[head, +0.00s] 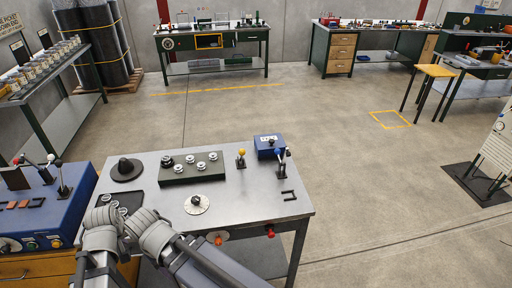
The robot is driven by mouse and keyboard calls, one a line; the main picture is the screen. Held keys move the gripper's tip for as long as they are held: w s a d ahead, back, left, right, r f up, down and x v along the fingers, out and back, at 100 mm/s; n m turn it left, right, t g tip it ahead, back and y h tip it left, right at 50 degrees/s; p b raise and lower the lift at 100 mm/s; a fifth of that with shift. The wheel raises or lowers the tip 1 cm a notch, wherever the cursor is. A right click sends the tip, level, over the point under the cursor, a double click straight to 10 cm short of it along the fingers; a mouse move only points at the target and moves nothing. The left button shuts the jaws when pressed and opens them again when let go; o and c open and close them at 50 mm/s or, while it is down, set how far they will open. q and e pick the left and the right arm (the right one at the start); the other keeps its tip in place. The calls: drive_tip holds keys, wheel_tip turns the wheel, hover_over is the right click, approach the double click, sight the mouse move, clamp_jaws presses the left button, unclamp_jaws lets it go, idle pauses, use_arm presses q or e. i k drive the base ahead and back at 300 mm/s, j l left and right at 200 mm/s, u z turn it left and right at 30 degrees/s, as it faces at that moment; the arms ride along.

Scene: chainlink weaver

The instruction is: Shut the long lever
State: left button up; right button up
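Several levers show, and I cannot tell which one is the long lever. On the grey bench, a lever with a dark ball top (281,158) stands roughly upright beside a blue box (268,147). My grey arm links cover the bench's near left corner.
The grey bench top (225,213) carries a green block with several round dials (191,168), a white dial (196,204), a black round knob (126,169) and a dark U-shaped handle (289,196). Open floor lies to the right.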

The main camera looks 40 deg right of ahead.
sight(242, 151)
drive_tip(key=i+l+z, duration=0.1)
drive_tip(key=l, duration=0.35)
drive_tip(key=i+l+z, duration=0.15)
drive_tip(key=l, duration=0.3)
drive_tip(key=i+l+z, duration=0.1)
drive_tip(key=i+l, duration=0.25)
drive_tip(key=i+l+z, duration=0.15)
drive_tip(key=l, duration=0.3)
drive_tip(key=i, duration=0.05)
